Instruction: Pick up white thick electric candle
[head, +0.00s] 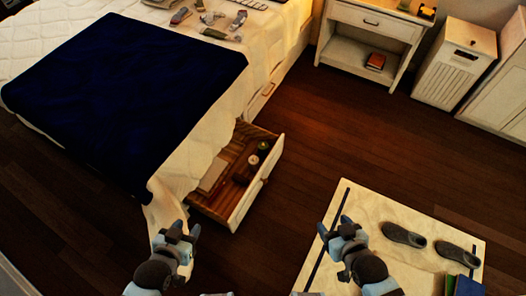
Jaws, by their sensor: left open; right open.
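A small round whitish object (253,160) lies in the open drawer (241,207) under the bed; it may be the white thick electric candle, but it is too small to be sure. My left gripper (186,229) is open and empty, in front of and left of the drawer in the picture. My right gripper (334,228) is open and empty, near the left edge of a low pale surface. Both grippers are well apart from the whitish object.
The drawer also holds a dark green round item (263,147) and a pale flat box (212,177). Grey slippers (404,235) rest on the pale surface (370,210). A nightstand (369,20) stands at the back. Dark wooden floor (340,130) between is clear.

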